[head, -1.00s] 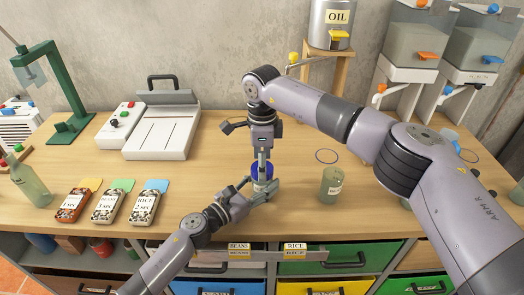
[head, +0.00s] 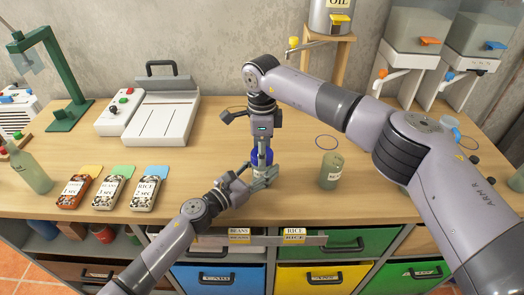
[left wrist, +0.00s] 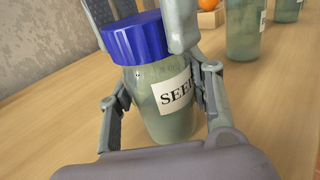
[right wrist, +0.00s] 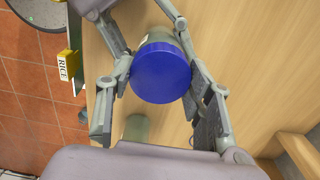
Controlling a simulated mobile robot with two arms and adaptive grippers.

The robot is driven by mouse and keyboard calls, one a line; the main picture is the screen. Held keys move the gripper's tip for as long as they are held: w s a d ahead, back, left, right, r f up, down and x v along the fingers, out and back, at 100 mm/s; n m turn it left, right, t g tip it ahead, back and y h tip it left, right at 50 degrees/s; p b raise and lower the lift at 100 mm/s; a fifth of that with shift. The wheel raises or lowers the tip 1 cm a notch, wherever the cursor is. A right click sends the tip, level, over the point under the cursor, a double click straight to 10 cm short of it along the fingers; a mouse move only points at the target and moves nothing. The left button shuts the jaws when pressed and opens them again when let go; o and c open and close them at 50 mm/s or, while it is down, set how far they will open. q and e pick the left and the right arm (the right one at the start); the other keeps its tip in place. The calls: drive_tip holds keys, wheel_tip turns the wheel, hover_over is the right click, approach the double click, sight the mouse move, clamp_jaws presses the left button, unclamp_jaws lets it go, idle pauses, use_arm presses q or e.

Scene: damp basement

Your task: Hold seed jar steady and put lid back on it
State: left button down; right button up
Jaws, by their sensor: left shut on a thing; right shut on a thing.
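The seed jar (left wrist: 160,110) is greenish glass with a "SEED" label and stands on the wooden bench in the left wrist view. My left gripper (head: 264,178) is shut around its body; its fingers show on both sides in the left wrist view. The blue lid (left wrist: 138,38) sits on the jar mouth and looks about level; whether it is fully seated I cannot tell. My right gripper (right wrist: 158,60) reaches down from above and is shut on the lid, which fills the space between its fingers in the right wrist view (right wrist: 161,74). In the head view the grippers mostly hide the jar.
A white machine (head: 160,118) stands behind.

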drive_tip(key=c, duration=0.3)
drive_tip(key=m, duration=0.5)
drive_tip(key=shift+c, duration=0.3)
drive_tip(key=m, duration=0.3)
drive_tip(key=shift+m, duration=0.3)
drive_tip(key=o, duration=1.4)
drive_tip(key=shift+c, duration=0.2)
wheel_tip(320, 180, up, 12)
